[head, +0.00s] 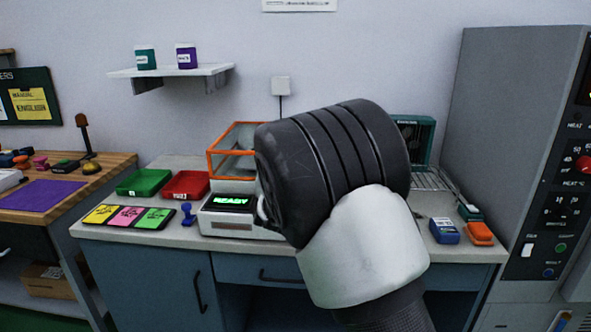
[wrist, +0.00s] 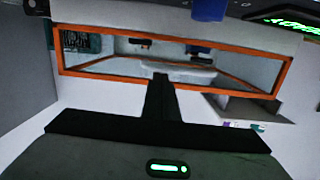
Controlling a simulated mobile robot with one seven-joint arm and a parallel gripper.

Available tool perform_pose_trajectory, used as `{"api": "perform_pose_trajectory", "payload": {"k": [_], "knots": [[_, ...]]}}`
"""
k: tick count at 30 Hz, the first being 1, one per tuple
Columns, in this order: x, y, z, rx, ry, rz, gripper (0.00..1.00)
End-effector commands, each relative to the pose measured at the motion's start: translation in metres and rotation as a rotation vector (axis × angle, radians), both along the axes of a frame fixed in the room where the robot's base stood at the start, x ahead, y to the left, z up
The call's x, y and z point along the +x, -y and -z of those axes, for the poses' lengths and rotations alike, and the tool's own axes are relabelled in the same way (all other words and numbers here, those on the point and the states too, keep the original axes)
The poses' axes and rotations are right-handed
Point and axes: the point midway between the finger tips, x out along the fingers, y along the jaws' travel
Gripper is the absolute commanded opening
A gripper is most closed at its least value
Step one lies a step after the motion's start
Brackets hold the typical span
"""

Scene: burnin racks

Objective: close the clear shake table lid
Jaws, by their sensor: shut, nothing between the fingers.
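The shake table (head: 228,222) is a white unit with a lit green display on the counter. Its clear lid has an orange frame (head: 208,163), and the right part is hidden behind my arm. In the wrist view the orange frame (wrist: 180,36) spans most of the upper picture, with a white platform showing through the clear panel. I cannot tell the lid's exact angle. My gripper (wrist: 160,80) is shut and empty; its dark fingers overlap the frame's edge in the picture, and contact cannot be told. In the head view the fingers are hidden behind my wrist.
A green bin (head: 144,182) and a red bin (head: 186,184) stand left of the shake table, with coloured cards (head: 127,216) in front. A blue box (head: 444,231) and an orange one (head: 480,234) lie right. A tall grey cabinet (head: 490,120) bounds the right side.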

Motion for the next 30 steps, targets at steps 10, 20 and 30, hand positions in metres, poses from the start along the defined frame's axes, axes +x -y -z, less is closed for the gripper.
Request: {"api": "perform_pose_trajectory", "payload": {"k": [10, 20, 30], "knots": [[-0.004, -0.003, 0.043, -0.011, -0.064, -0.002, 0.00], [-0.005, -0.004, 0.043, -0.010, -0.064, -0.002, 0.00], [-0.053, -0.005, 0.024, -0.004, -0.042, -0.004, 0.00]]}}
